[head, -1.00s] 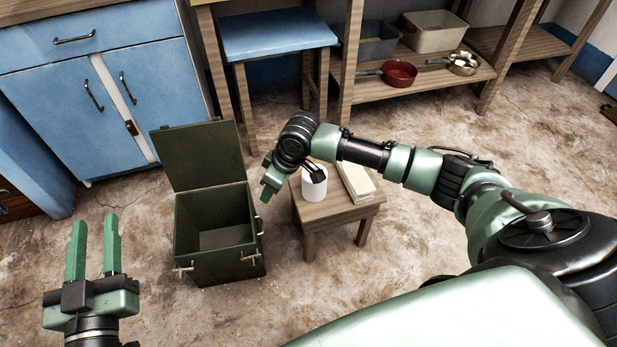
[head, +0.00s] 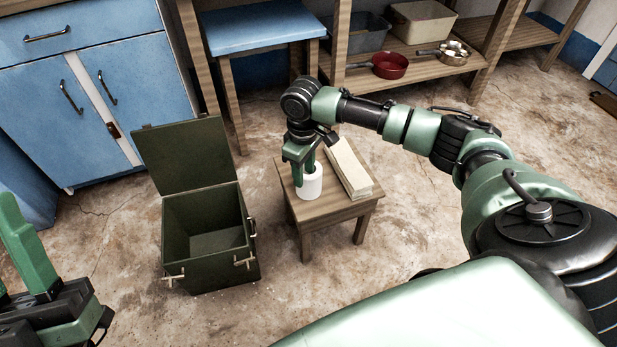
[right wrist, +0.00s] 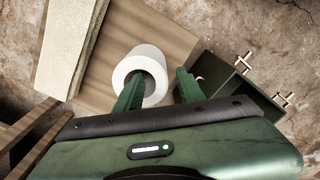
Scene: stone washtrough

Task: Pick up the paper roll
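The white paper roll (head: 311,184) stands upright on a small wooden stool (head: 345,209). My right gripper (head: 303,162) points down over the roll in the head view. In the right wrist view, the roll (right wrist: 153,66) shows its round end with the hole. My right gripper (right wrist: 160,80) is open there: one finger overlaps the hole area, the other is just outside the roll's rim. I cannot tell whether a finger is inside the hole or touching. My left gripper (head: 14,235) is at the left edge, open and empty, partly cut off.
A pale rectangular block (head: 349,168) lies on the stool beside the roll. An open dark green box (head: 211,265) with its lid up stands left of the stool. Blue cabinets (head: 80,100), a blue-topped stool (head: 262,32) and a shelf with pans (head: 389,66) stand behind.

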